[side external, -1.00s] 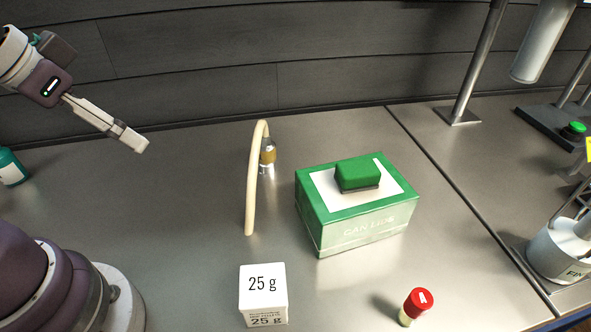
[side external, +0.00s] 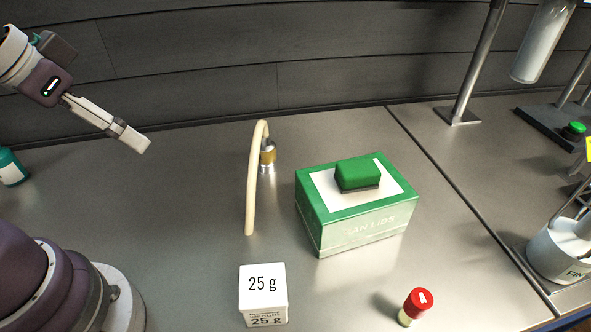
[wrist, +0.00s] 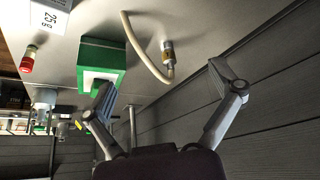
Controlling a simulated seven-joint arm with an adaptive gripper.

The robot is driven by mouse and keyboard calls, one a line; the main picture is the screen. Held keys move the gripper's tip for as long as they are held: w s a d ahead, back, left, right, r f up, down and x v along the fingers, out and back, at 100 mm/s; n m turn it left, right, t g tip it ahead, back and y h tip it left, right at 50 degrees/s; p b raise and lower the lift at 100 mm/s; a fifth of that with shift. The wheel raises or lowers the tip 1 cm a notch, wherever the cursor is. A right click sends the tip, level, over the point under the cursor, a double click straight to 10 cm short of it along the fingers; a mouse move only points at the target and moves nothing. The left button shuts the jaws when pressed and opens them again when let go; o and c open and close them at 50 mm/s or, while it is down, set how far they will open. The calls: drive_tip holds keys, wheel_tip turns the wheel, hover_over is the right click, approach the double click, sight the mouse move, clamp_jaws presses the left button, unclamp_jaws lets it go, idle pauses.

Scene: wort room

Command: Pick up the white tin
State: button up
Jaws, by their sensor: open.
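A white square-sided container (side external: 263,285) marked "25 g", the likeliest match for the white tin, stands upright at the bottom of the side external view. It also shows at the top left of the wrist view (wrist: 47,18), partly cut off by the edge. My gripper (side external: 135,142) is high at the upper left of the side external view, well away from it and touching nothing. In the wrist view my gripper (wrist: 162,84) has its two fingers spread wide with nothing between them.
A green and white box (side external: 365,228) with a green block (side external: 357,174) on top stands mid-bench. A pale curved tube (side external: 252,185) stands by a brass-coloured fitting (side external: 268,155). A red-capped vial (side external: 418,302) is at lower right, a white pot (side external: 560,255) far right.

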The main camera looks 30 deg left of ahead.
drive_tip(key=m+g, duration=0.5)
drive_tip(key=m, duration=0.5)
hover_over(265, 298)
drive_tip(key=w+a, duration=0.2)
wheel_tip(265, 298, down, 10)
drive_tip(key=shift+r, duration=0.2)
drive_tip(key=shift+g, duration=0.3)
drive_tip(key=f, duration=1.1)
drive_tip(key=shift+s+d+f, duration=0.1)
drive_tip(key=shift+s+d, duration=0.3)
drive_tip(key=c, duration=1.2)
